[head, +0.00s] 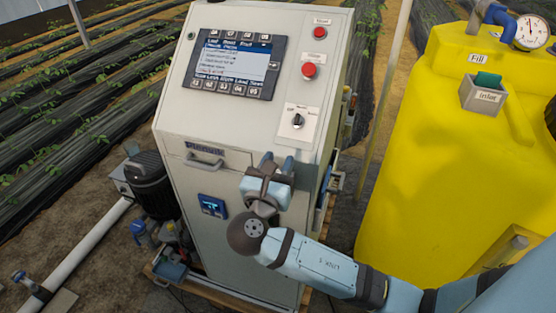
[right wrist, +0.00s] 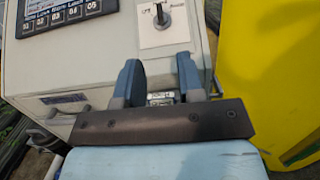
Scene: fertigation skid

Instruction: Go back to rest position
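My right gripper (head: 278,161) is in front of the grey control cabinet (head: 245,120), below its rotary selector switch (head: 298,120) and right of its drawer handle (head: 204,160). In the right wrist view my right gripper (right wrist: 160,73) has its two blue fingers spread apart. The cabinet face shows between them, with nothing held. The selector switch (right wrist: 161,17) is above the fingertips there. I cannot tell whether the fingers touch the cabinet. My left gripper is in neither view.
The cabinet carries a screen with keys (head: 234,64) and red buttons (head: 309,71). A yellow tank (head: 430,140) with a grey box (head: 483,93) stands at right. A dark motor (head: 150,183) and white pipe (head: 85,250) are at left. A narrow gap separates cabinet and tank.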

